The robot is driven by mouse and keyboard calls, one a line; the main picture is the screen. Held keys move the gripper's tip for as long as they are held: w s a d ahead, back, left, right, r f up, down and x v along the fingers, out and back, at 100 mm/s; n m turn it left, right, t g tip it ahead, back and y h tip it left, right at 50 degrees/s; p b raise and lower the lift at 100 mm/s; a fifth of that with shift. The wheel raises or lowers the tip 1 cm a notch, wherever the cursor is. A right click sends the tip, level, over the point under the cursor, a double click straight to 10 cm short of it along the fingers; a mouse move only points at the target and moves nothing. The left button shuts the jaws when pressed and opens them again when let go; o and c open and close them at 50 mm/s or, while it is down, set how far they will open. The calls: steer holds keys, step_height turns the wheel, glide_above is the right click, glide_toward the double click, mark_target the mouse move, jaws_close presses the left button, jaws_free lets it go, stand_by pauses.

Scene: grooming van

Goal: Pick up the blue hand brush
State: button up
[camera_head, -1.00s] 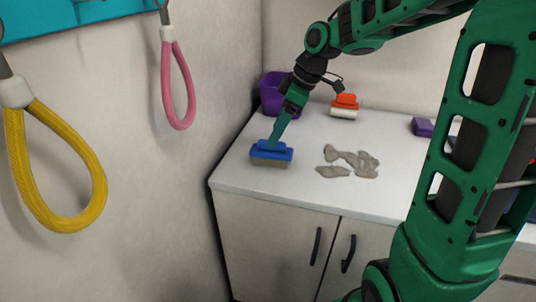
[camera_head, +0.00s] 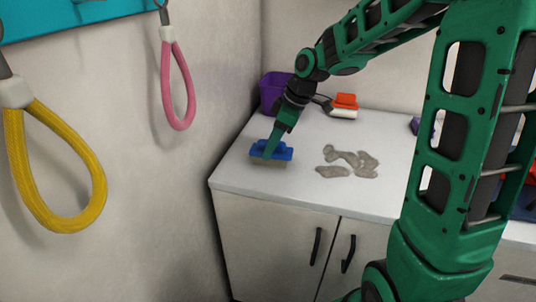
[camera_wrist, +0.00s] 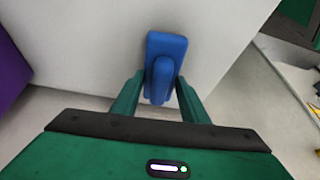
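The blue hand brush (camera_head: 283,153) lies on the white counter near its front left corner, handle side up and bristles down. In the wrist view its blue back and raised handle (camera_wrist: 161,72) point away from me. My gripper (camera_head: 268,154) reaches down to the brush from above. In the wrist view my gripper's (camera_wrist: 160,78) two green fingers stand apart, one on each side of the handle, with a narrow gap showing. A finger hides part of the brush in the head view.
Grey clumps (camera_head: 350,161) lie right of the brush. An orange and white brush (camera_head: 344,106) and a purple bin (camera_head: 271,94) stand behind. A yellow loop (camera_head: 55,180) and a pink loop (camera_head: 180,90) hang on the left wall. The counter (camera_head: 300,190) front is clear.

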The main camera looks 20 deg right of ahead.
steer(key=shift+r, duration=0.1)
steer(key=shift+c, duration=0.5)
steer(key=shift+r, duration=0.45)
steer(key=r, duration=0.3)
steer(key=shift+s+a+r, duration=0.1)
steer(key=shift+a+r, duration=0.2)
steer(key=s+a+r, duration=0.6)
steer(key=a, duration=0.3)
steer(key=shift+s+r, duration=0.15)
steer(key=shift+r, duration=0.05)
steer(key=shift+o, duration=1.4)
steer(key=shift+c, duration=0.5)
